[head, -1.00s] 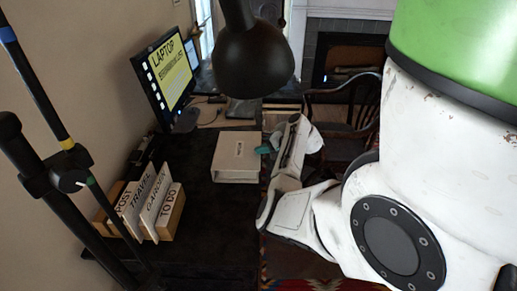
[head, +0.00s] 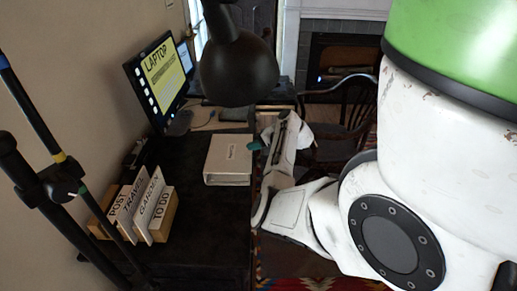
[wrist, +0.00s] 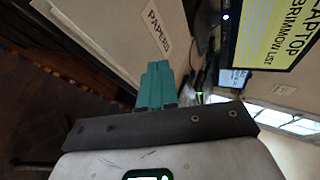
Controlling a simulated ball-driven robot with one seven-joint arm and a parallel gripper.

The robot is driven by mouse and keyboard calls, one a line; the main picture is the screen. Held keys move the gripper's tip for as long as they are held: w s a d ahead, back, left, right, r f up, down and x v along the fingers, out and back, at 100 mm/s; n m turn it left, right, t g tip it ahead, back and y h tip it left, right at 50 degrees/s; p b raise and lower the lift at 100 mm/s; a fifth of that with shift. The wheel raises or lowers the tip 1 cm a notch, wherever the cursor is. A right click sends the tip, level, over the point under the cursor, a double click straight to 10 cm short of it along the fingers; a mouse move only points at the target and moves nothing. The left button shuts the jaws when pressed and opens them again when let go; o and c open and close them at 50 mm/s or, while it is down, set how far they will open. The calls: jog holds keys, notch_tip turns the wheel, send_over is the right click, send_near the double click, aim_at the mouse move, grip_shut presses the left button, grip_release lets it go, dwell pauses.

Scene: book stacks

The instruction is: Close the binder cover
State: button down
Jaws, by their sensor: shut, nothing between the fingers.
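The binder (head: 228,160) is white with a small label on top and lies on the dark desk, its cover down flat as far as the head view shows. In the wrist view the binder (wrist: 105,28) fills the upper left, with its label reading PAPERS. My gripper (wrist: 156,82) has teal fingers, which are together with nothing between them. In the head view my gripper (head: 254,146) is at the binder's right edge. I cannot tell whether the fingertips touch it.
A monitor (head: 160,75) stands at the back left of the desk. A wooden sorter (head: 163,215) with labelled cards stands at the front left. A black lamp (head: 238,68) hangs above. A chair (head: 345,120) stands to the right. Bare desk (head: 215,225) lies in front of the binder.

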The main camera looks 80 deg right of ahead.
jog(key=b+v, duration=0.1)
jog(key=v, duration=0.9)
jog(key=shift+s+b, duration=0.15)
jog(key=shift+b, duration=0.15)
jog(key=shift+f, duration=0.2)
